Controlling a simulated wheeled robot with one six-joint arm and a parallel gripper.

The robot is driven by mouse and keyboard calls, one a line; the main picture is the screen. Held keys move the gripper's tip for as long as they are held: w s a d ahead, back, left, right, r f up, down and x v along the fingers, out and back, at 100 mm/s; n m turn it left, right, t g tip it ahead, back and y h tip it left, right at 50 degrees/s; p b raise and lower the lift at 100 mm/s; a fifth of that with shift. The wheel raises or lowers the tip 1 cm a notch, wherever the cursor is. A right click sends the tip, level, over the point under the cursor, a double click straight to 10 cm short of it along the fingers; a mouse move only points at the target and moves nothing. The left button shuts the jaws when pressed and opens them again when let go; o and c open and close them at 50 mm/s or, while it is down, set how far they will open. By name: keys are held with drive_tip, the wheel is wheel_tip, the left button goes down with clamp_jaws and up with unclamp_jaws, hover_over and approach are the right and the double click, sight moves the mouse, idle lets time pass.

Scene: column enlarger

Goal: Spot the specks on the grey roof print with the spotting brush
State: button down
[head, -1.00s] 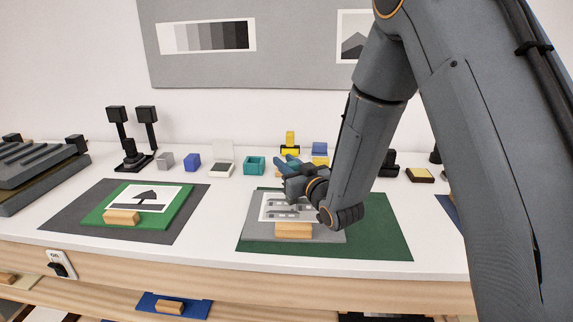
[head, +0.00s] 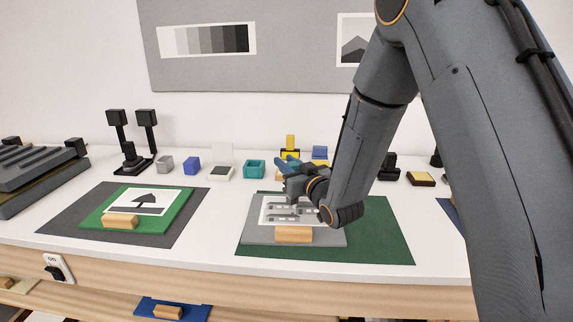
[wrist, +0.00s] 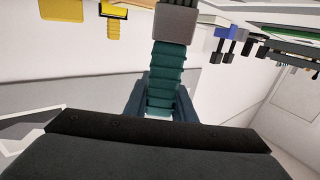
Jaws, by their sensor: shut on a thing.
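The grey roof print (head: 269,209) lies on a grey board (head: 262,232) with a wooden block (head: 294,235) at its front, on a green mat (head: 385,238). My arm hides part of the print's right side. My gripper (head: 287,164) is above the far edge of the print. In the wrist view my gripper (wrist: 160,103) is shut on the spotting brush (wrist: 167,72), which has a ribbed teal handle, a grey collar and dark bristles at the picture's top edge. The bristle tips are cut off there. I cannot make out specks on the print.
Another print (head: 150,200) lies on a green board (head: 95,219) on a dark mat at left. Behind stand a grey cup (head: 165,164), a blue block (head: 192,165), an open white box (head: 220,172), a teal box (head: 255,168) and yellow items. White bench is clear between the mats.

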drive_tip(key=shift+d, duration=0.7)
drive_tip(key=shift+d, duration=0.5)
drive_tip(key=shift+d, duration=0.6)
drive_tip(key=shift+d, duration=0.6)
